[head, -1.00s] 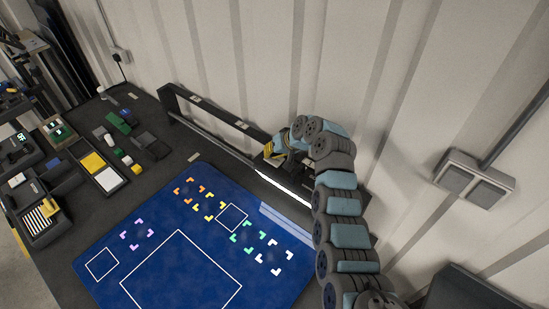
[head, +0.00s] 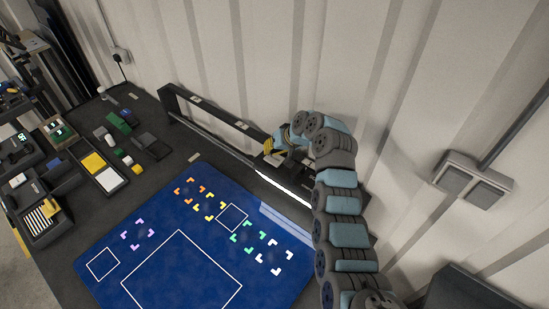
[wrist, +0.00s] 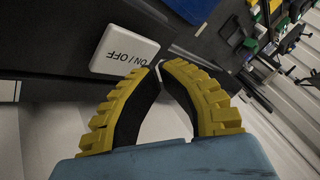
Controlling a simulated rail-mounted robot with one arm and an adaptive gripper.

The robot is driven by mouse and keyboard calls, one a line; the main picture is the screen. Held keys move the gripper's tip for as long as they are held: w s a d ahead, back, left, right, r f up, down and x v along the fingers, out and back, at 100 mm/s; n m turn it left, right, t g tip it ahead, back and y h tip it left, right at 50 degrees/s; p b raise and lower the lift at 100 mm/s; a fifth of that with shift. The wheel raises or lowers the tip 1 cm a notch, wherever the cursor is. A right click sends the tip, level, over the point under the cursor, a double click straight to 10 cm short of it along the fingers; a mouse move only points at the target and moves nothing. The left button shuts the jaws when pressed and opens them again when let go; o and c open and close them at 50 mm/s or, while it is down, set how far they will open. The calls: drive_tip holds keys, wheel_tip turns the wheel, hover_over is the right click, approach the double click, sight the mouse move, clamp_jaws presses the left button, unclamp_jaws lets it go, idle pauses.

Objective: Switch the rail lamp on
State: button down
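The ON/OFF switch (wrist: 125,48) is a white rocker plate on a dark surface in the wrist view. My gripper (wrist: 160,66) has yellow ribbed fingers with dark pads, and its tips meet right beside the switch's right edge. Nothing shows between the fingers. Whether the tips touch the switch I cannot tell. In the head view my gripper (head: 269,146) is at the dark rail (head: 215,112) along the wall; the switch is not clear there. Below the rail, the lamp strip (head: 284,188) looks bright white, and its right end is behind my arm.
A blue mat (head: 140,262) with coloured corner marks lies on the dark table. Trays and small blocks (head: 94,162) stand at the left. A grey double wall box (head: 472,180) is at the right. The corrugated wall is close behind the rail.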

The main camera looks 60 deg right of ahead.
sight(270, 157)
drive_tip(key=shift+r+p, duration=0.8)
drive_tip(key=shift+r, duration=2.15)
drive_tip(key=shift+w, duration=0.1)
